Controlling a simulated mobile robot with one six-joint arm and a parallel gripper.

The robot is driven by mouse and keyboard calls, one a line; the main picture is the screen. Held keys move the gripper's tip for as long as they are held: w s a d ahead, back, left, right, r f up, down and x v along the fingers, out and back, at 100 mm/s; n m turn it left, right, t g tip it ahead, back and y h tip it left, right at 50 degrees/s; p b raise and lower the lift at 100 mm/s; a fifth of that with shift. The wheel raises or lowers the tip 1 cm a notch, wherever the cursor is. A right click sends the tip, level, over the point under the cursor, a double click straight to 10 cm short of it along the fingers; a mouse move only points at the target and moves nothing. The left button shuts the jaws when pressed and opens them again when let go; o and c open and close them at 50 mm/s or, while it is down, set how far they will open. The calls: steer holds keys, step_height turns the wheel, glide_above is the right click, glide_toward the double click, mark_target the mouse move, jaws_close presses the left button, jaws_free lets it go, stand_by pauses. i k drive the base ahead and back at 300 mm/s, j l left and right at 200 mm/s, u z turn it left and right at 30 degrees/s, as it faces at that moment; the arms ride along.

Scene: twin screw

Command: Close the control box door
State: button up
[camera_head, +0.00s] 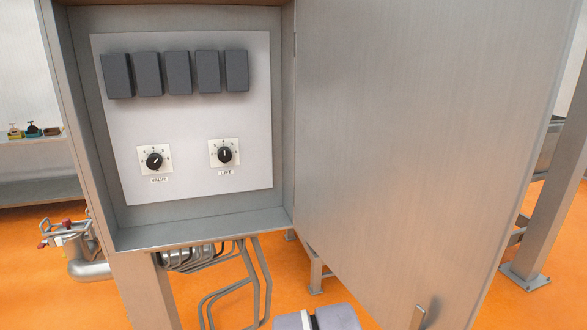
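The control box (180,235) stands open at the left of the head view. Its grey metal door (410,130) is hinged along the box's right side and swung wide open to the right, filling much of the view. A small handle or latch (417,318) shows near the door's bottom edge, partly cut off by the frame. The white panel inside the box carries several dark grey blocks in a row, a VALVE knob (154,160) and a LIFT knob (225,154). My gripper's fingers do not show.
A grey and dark rounded part (317,318), probably of my arm, shows at the bottom edge below the door. Bent metal pipes (235,285) hang under the box. A metal post (560,190) stands at the right. The orange floor is open between them.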

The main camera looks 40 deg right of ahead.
mark_target(422, 126)
steer(key=k+l, duration=0.2)
steer(key=l, duration=0.25)
steer(key=k+l+u, duration=0.15)
steer(key=l, duration=0.25)
steer(key=k+l, duration=0.2)
steer(key=l, duration=0.25)
steer(key=k+l+u, duration=0.15)
steer(key=l, duration=0.25)
steer(key=k+l, duration=0.3)
steer(key=l+u, duration=0.05)
steer(key=l, duration=0.05)
